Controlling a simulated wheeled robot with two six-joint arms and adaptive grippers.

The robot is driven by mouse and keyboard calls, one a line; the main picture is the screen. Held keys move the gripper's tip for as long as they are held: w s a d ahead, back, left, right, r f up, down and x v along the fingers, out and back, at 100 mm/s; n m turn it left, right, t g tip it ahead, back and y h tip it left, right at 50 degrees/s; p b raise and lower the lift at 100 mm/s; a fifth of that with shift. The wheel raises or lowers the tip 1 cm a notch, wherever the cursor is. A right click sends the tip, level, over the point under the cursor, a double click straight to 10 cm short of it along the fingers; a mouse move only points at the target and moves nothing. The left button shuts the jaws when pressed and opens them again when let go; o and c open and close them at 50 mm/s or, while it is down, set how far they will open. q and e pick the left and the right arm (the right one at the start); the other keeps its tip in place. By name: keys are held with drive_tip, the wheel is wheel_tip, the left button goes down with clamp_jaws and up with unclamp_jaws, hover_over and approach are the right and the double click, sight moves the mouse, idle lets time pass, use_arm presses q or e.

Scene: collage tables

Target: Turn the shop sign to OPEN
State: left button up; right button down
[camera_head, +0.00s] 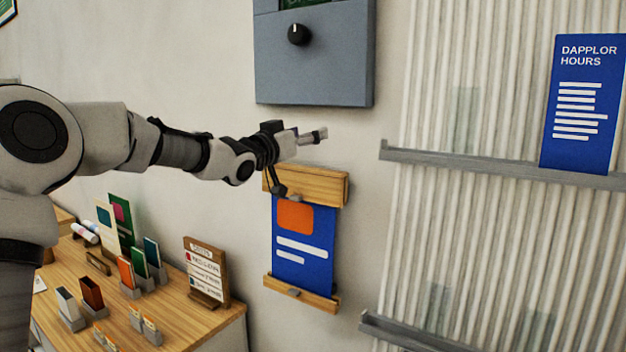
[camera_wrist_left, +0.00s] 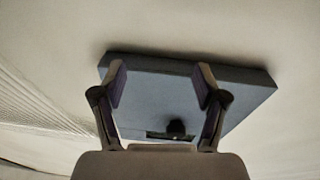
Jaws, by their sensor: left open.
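A grey wall box (camera_head: 335,70) hangs at the top centre of the head view. A round black knob (camera_head: 299,34) with a white pointer mark sits on its front, the mark pointing roughly up. A dark green display (camera_head: 298,3) above the knob is cut off by the picture's top edge, so its text cannot be read. My left gripper (camera_head: 301,161) is open and empty, below the box and apart from it. In the left wrist view the box (camera_wrist_left: 245,87) and knob (camera_wrist_left: 176,126) show beyond the open fingers (camera_wrist_left: 161,73). My right gripper is not in view.
A blue poster in wooden rails (camera_head: 303,245) hangs just below my left gripper. A desk (camera_head: 190,330) with cards and small holders stands at lower left. Right, a ribbed wall carries a grey shelf (camera_head: 480,163) with a blue hours sign (camera_head: 582,105).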

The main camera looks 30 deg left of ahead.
use_arm(q)
drive_tip(key=shift+g, duration=0.7)
drive_tip(key=f, duration=0.3)
drive_tip(key=d+f, duration=0.1)
drive_tip(key=f, duration=0.2)
drive_tip(key=d+f, duration=0.1)
drive_tip(key=f, duration=0.2)
drive_tip(key=shift+w+d+b, duration=0.2)
drive_tip(key=shift+w+b, duration=0.1)
drive_tip(key=shift+b, duration=0.05)
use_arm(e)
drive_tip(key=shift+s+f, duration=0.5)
